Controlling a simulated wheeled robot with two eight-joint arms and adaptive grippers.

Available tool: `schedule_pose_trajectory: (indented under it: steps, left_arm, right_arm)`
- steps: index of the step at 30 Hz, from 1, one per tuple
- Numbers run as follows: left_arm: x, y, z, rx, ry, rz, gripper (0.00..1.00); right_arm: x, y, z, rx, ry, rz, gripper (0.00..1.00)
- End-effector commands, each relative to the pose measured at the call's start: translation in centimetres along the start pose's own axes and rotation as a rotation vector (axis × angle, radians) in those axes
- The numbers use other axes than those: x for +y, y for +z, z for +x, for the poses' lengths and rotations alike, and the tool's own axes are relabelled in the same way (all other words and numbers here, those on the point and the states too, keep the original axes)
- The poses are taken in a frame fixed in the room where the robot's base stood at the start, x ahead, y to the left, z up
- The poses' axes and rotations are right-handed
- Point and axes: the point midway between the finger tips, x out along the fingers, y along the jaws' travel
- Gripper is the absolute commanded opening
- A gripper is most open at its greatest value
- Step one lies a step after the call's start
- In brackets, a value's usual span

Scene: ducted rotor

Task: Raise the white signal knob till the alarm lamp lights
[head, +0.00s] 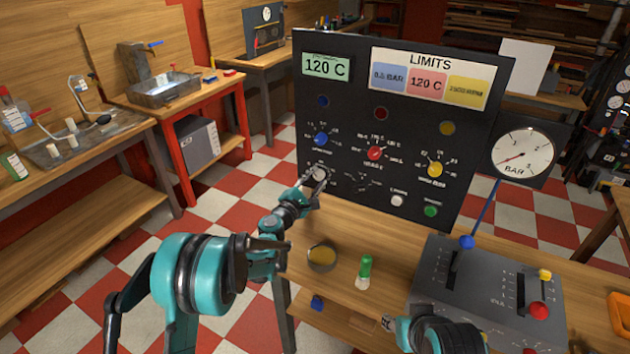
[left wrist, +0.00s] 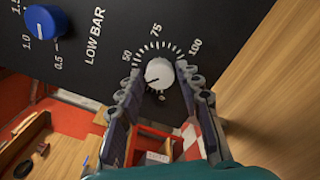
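The white signal knob (left wrist: 159,73) is on the black panel (head: 345,75), inside a dial marked 50, 75 and 100. In the head view the knob (head: 319,173) is partly hidden by my left gripper (head: 318,180). In the left wrist view the fingertips (left wrist: 159,72) stand on either side of the knob, with small gaps, so the gripper looks open. Three panel lamps, blue (head: 323,101), red (head: 380,113) and yellow (head: 447,128), look dark; which is the alarm lamp I cannot tell. My right gripper is at the bottom edge, its fingers unclear.
Blue (head: 320,139), red (head: 375,153) and yellow (head: 435,169) knobs sit above the white one. White (head: 397,200) and green (head: 430,211) buttons are to its right. A lever box (head: 480,275), a green-capped bottle (head: 364,272) and a round dish (head: 321,257) stand on the bench.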

Motion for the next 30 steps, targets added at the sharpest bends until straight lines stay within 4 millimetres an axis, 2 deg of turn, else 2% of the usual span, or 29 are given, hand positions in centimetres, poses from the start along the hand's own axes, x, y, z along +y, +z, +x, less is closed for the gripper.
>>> schedule_pose_trajectory:
  steps: [9,13,17,24,30]
  left_arm:
    - [0.0,0.0,0.0,0.000,0.000,-0.001,0.49]
    - [0.0,0.0,-0.9,0.001,0.001,-0.001,0.49]
    - [0.1,-0.1,-3.1,0.002,0.001,-0.001,0.49]
    - [0.1,-0.1,-8.4,0.001,0.001,-0.001,0.49]
    - [0.0,-0.1,-11.3,0.001,0.000,-0.001,0.49]
  right_arm:
    - [0.0,0.0,0.0,0.000,0.000,0.000,0.40]
    - [0.0,0.0,0.0,0.000,0.000,0.000,0.40]
    - [0.0,0.0,0.0,0.000,0.000,0.000,0.40]
    - [0.0,0.0,0.0,0.000,0.000,0.000,0.40]
    - [0.0,0.0,0.0,0.000,0.000,0.000,0.40]
